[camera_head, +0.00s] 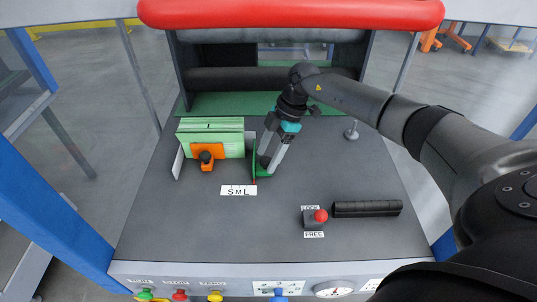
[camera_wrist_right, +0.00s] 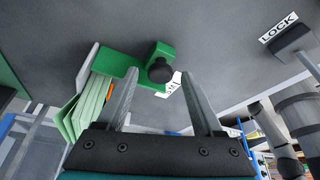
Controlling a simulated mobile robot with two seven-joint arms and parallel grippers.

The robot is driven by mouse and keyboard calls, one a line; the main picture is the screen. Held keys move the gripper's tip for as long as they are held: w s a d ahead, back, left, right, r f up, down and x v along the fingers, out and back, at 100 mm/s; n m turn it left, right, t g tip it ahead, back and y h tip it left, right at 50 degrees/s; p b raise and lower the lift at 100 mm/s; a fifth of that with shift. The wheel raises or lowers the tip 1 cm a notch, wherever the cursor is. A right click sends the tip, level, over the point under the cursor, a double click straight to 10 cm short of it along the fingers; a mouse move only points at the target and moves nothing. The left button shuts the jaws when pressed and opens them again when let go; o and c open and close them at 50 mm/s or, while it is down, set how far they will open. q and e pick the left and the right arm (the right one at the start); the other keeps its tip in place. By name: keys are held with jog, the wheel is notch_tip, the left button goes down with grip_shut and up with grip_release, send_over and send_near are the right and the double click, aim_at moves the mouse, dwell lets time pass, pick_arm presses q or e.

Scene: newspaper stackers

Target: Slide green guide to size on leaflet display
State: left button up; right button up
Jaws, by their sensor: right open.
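The green guide (camera_head: 262,173) stands on the dark deck just right of the leaflets, near the S M L label (camera_head: 238,190). In the right wrist view, the green guide (camera_wrist_right: 118,61) carries a black knob (camera_wrist_right: 160,70). My right gripper (camera_head: 268,166) reaches down at the guide, fingers open. In the wrist view the knob appears between the fingertips; I cannot tell whether they touch it. My left gripper is not in view.
A lever with a red knob (camera_head: 320,215) stands between LOCK and FREE labels at front right. A black roller (camera_head: 367,208) lies beside it. Buttons and a gauge (camera_head: 333,290) line the front edge. A red padded bar (camera_head: 290,13) crosses the back. The front-left deck is clear.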

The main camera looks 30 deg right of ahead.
grip_shut()
dwell(0.5)
jog(key=shift+r, duration=0.1)
dwell(0.8)
